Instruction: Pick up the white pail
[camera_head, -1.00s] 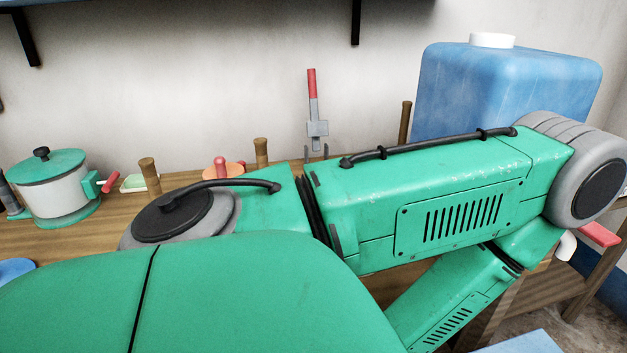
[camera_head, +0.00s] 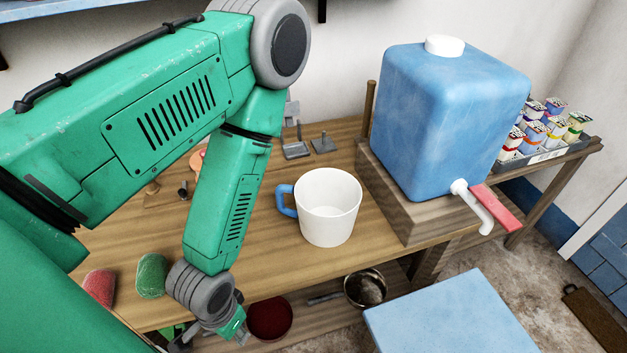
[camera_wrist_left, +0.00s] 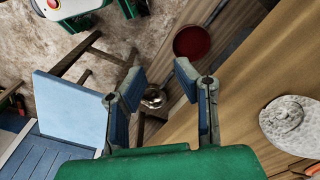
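The white pail (camera_head: 328,208) stands upright on the wooden table in the head view, with its blue handle (camera_head: 286,200) on its left side. It looks empty. My left gripper (camera_head: 213,337) hangs low at the table's front edge, in front of and left of the pail, apart from it. In the left wrist view, my left gripper (camera_wrist_left: 158,72) has its fingers spread with nothing between them. I do not make out the pail in that view. My right gripper is not in view.
A blue water container (camera_head: 445,120) with a red-handled tap stands on a wooden block right of the pail. Red and green rolls (camera_head: 151,275) lie at the left. A red bowl (camera_head: 270,318) and metal pan (camera_head: 366,288) are below. A blue stool (camera_head: 450,318) stands in front.

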